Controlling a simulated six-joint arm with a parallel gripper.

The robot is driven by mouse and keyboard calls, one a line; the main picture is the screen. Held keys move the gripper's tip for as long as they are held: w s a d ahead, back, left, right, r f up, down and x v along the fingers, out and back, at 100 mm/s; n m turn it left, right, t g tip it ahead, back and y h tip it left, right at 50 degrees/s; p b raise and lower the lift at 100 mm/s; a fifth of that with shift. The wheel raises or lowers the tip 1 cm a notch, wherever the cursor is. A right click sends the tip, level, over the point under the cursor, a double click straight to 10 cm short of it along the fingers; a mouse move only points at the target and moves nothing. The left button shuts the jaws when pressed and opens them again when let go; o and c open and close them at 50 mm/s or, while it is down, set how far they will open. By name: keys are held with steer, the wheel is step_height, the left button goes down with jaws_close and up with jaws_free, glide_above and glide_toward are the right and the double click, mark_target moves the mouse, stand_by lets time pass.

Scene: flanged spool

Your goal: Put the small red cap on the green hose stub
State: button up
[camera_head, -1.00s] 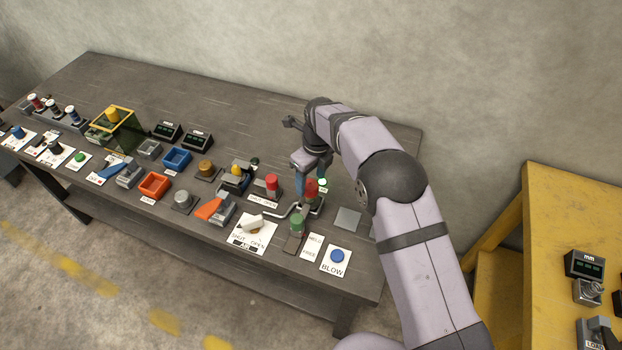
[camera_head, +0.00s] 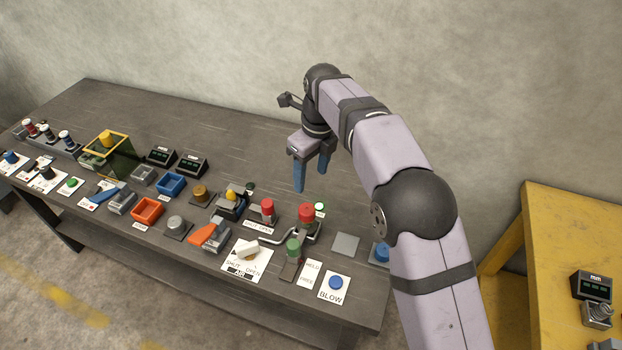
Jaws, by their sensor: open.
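The green hose stub (camera_head: 293,248) stands upright near the front of the bench, at the end of a bent grey pipe. Nothing red is on its top. Two red pieces are behind it. One red piece (camera_head: 306,212) tops a dark fitting just behind and right of the stub. A narrower red piece (camera_head: 267,206) tops a grey post to the left. I cannot tell which is the small red cap. My gripper (camera_head: 311,181) has blue fingers pointing down. It is open and empty, above and apart from the red piece on the fitting.
A grey square plate (camera_head: 345,243) is behind that. Trays and fixtures crowd the left. The bench's back strip is clear.

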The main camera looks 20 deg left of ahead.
steer(key=s+d+f+n, duration=0.1)
steer(key=s+d+n, duration=0.1)
steer(key=d+n, duration=0.65)
steer(key=s+d+n, duration=0.3)
steer(key=d, duration=1.1)
steer(key=s+d+f+n, duration=0.3)
steer(key=s+d+n, duration=0.2)
steer(key=s, duration=0.3)
steer(key=s+d+f+n+h, duration=0.1)
steer(key=s+d+f+n, duration=0.2)
steer(key=s+d+n, duration=0.3)
steer(key=s+d, duration=0.2)
steer(key=s, duration=0.1)
steer(key=shift+s+d+g, duration=0.15)
steer(key=shift+d+g, duration=0.1)
steer(key=shift+g, duration=0.05)
